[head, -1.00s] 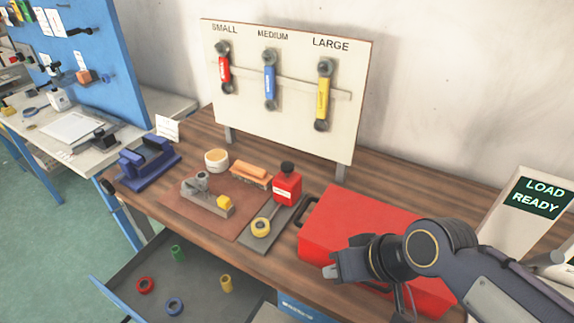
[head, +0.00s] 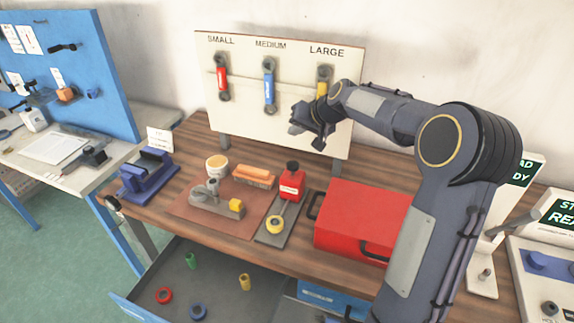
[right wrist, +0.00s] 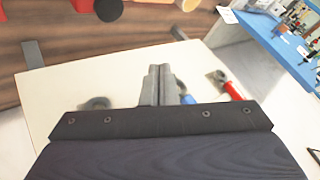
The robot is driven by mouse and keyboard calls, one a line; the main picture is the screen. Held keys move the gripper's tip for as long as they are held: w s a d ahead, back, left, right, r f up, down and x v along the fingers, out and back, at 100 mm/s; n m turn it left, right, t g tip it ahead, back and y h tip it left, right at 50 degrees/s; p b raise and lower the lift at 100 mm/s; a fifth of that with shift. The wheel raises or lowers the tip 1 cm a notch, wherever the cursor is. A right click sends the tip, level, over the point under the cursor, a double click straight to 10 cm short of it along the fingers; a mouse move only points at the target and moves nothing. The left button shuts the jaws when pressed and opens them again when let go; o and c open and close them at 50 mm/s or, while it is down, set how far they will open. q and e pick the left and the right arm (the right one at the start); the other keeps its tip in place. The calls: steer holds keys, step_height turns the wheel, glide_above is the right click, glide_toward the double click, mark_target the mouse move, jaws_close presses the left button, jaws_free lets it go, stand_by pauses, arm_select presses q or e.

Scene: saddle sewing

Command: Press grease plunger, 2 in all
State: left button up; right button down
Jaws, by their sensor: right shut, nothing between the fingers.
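A red grease bottle (head: 291,185) with a black plunger knob (head: 292,167) on top stands upright on a grey plate on the bench. My right gripper (head: 304,121) is shut and empty. It is raised above and behind the bottle, in front of the tool board and partly over the yellow wrench, apart from the bottle. Its closed fingers also show in the right wrist view (right wrist: 157,84) against the board. At that view's top edge, a round black knob (right wrist: 108,9) beside a bit of red looks like the plunger. My left gripper is not in view.
A tool board (head: 240,120) with red, blue and yellow wrenches stands behind. A red case (head: 360,222) lies right of the bottle, partly hidden by my right arm. A yellow tape roll (head: 275,225), a grey fixture (head: 215,203) and a blue vise (head: 150,172) are left. An open drawer (head: 220,290) is below.

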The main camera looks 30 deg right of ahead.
steer(key=shift+w+d+f, duration=0.1)
steer(key=shift+f, duration=0.05)
steer(key=b, duration=0.6)
glide_above(292, 164)
steer(key=s, duration=0.1)
steer(key=f, duration=0.7)
steer(key=shift+s+d+f, duration=0.15)
steer(key=shift+d+f, duration=0.1)
steer(key=shift+f, duration=0.05)
steer(key=shift+f+b, duration=0.4)
steer(key=shift+f, duration=0.15)
steer(key=shift+f, duration=0.1)
stand_by(0.7)
steer(key=shift+f+b, duration=0.3)
steer(key=shift+b, duration=0.2)
steer(key=shift+f+b, duration=1.05)
steer(key=shift+f, duration=0.15)
stand_by(0.9)
steer(key=shift+r, duration=0.15)
steer(key=shift+r+p, duration=1.1)
steer(key=shift+r, duration=0.4)
